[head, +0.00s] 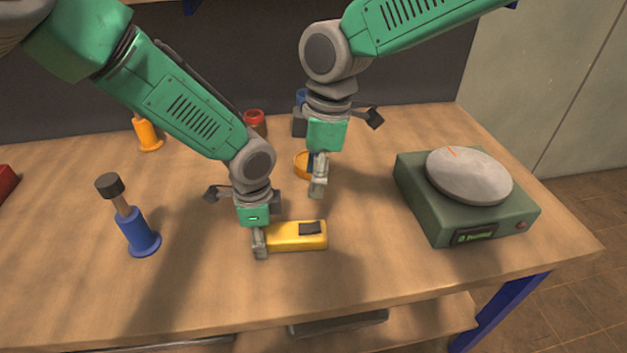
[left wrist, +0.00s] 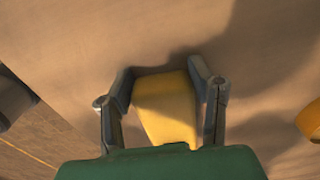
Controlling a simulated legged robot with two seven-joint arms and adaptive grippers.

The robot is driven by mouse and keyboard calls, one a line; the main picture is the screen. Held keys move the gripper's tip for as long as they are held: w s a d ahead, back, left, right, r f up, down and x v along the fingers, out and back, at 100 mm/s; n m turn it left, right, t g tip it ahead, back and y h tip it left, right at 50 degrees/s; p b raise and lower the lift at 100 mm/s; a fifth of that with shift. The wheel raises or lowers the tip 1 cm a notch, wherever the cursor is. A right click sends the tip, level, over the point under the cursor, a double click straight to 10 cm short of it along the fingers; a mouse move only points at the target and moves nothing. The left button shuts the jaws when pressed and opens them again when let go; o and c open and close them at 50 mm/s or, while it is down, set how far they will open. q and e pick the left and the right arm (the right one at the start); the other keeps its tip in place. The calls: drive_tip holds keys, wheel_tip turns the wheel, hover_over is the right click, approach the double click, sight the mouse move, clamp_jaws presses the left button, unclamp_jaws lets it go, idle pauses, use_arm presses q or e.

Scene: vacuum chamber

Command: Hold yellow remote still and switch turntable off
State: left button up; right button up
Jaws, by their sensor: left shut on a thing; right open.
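The yellow remote (head: 290,239) lies on the table in the middle of the head view, with a dark switch or button (head: 310,228) on its top near the right end. My left gripper (head: 259,243) is shut on its left end. In the left wrist view the yellow remote (left wrist: 165,107) sits between the two fingers. My right gripper (head: 318,188) is open and empty, above the table behind the remote and apart from it. The turntable (head: 468,176) is a grey disc with a red mark on a green base (head: 428,200) at the right, with a small lit display (head: 474,236).
A blue item with a black top (head: 134,225) stands at the left. An orange item (head: 147,134), a red item (head: 254,120) and an orange round item (head: 301,163) are further back. The table (head: 380,260) is clear between remote and turntable.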

use_arm(q)
drive_tip(key=o, duration=1.4)
